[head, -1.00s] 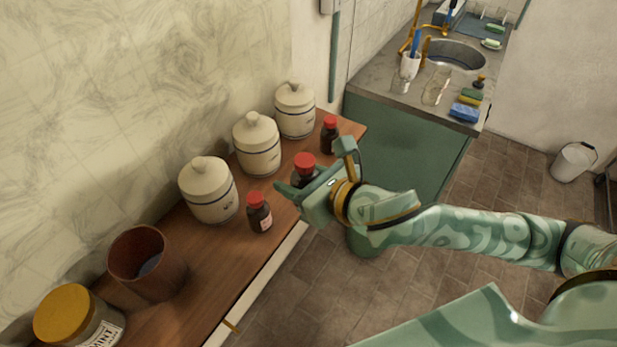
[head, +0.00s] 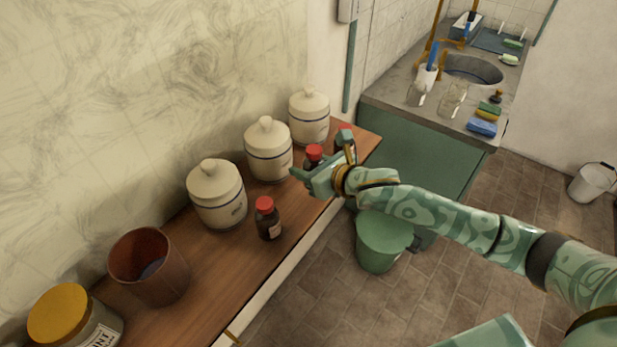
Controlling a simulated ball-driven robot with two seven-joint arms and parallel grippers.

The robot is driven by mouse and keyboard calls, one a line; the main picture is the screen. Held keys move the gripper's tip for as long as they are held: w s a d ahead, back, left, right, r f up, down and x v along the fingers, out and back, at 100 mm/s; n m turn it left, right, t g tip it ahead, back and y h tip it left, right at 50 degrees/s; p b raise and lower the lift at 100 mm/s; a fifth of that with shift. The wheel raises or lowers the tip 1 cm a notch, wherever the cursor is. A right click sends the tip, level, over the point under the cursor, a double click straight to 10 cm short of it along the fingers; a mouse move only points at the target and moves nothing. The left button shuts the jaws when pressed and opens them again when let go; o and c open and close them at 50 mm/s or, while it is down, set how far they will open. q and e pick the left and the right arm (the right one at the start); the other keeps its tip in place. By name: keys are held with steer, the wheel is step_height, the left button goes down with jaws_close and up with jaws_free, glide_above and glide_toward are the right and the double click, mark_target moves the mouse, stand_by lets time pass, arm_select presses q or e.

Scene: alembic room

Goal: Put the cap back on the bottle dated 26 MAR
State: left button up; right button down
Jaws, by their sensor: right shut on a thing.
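Three small dark brown bottles with red caps show on or over the wooden shelf. The nearest bottle (head: 268,224) stands upright with a pale label, too small to read. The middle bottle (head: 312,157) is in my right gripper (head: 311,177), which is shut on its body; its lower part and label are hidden. I cannot tell which bottle is dated 26 MAR. No loose cap shows. My left gripper is not in view.
Three white lidded canisters (head: 217,196) line the wall side of the shelf (head: 217,261). A brown pot (head: 149,267) and a yellow-lidded jar (head: 73,321) stand at the near end. A green bin (head: 379,242) is on the floor. The counter with sink (head: 472,70) lies beyond.

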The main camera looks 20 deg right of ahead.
steer(key=shift+w+f, duration=0.1)
steer(key=shift+w+d+f+b, duration=0.15)
steer(key=shift+f+b, duration=0.15)
steer(key=shift+f, duration=1.5)
steer(key=shift+f, duration=0.1)
steer(key=c, duration=0.7)
jaws_free()
